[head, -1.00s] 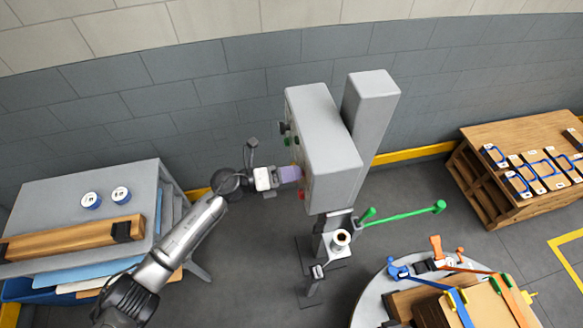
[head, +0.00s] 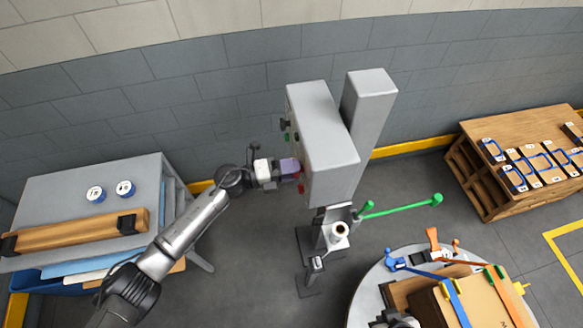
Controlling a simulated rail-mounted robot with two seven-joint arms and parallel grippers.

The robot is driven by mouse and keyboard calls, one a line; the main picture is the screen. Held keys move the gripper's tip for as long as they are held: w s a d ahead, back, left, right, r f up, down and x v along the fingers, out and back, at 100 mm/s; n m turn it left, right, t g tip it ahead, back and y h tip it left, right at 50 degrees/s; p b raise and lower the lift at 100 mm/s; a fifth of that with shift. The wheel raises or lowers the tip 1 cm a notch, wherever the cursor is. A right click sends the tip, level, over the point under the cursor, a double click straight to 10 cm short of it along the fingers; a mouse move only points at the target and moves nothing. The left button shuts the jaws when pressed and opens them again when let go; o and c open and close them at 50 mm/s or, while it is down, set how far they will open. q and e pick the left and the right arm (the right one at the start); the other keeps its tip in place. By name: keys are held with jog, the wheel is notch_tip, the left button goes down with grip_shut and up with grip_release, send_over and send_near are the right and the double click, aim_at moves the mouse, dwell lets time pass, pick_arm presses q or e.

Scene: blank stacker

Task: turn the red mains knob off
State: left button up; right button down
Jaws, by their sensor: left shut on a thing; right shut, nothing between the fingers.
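A grey control box (head: 327,150) is mounted on a grey post, with its control face turned left and seen steeply from the side. My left gripper (head: 290,168), with purplish finger pads, reaches this face from the left. It is shut on a small red part at the fingertips, which looks like the red mains knob (head: 299,175). The fingers mostly cover it, and its turn position cannot be read. Another red spot (head: 301,188) shows just below on the same face.
Dark and green controls (head: 287,134) sit higher on the box face. A green-handled lever (head: 405,206) sticks out right below the box. A round table (head: 366,300) with clamps and a carton is at lower right. A grey bench (head: 60,195) stands left.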

pick_arm(q)
jog(key=o, duration=0.9)
jog(key=shift+a, duration=0.15)
jog(key=b+v, duration=0.2)
jog(key=v, duration=1.1)
jog(key=shift+s+a, duration=0.15)
jog(key=shift+a, duration=0.1)
